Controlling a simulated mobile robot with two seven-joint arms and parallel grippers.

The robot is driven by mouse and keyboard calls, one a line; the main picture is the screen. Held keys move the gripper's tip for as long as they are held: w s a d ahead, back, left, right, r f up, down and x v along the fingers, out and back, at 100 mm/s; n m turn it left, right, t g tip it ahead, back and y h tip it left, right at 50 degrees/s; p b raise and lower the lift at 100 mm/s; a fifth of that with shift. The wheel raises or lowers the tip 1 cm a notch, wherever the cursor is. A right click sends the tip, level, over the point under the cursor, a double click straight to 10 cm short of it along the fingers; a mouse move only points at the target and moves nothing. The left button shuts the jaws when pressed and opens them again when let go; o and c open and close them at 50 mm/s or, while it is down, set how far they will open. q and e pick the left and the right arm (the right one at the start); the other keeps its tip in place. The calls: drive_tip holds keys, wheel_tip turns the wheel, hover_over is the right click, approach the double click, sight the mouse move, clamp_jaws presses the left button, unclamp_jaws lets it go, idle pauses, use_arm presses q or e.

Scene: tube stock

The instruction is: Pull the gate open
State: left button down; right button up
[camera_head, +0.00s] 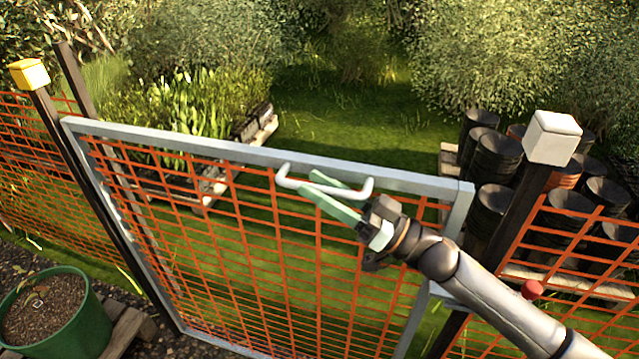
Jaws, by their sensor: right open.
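The gate has a grey metal frame (245,151) filled with orange mesh, and it stands between two dark posts. A white bar handle (290,183) sits near the top of the gate, right of its middle. My right gripper (322,187) has pale green fingers and is open at the handle, with the fingers reaching across the bar from the right. I cannot tell whether the fingers touch the handle. My right arm comes in from the lower right and hides part of the mesh and the gate's right side. My left gripper is not in view.
The left post has a yellow cap (29,74) and the right post a white cap (552,138). Orange mesh fence continues on both sides. A green pot (82,318) stands at lower left. Black pots (498,157) and planted trays stand beyond the gate on grass.

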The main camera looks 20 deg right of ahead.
drive_tip(key=shift+w+a, duration=0.15)
clamp_jaws()
idle(0.4)
idle(1.0)
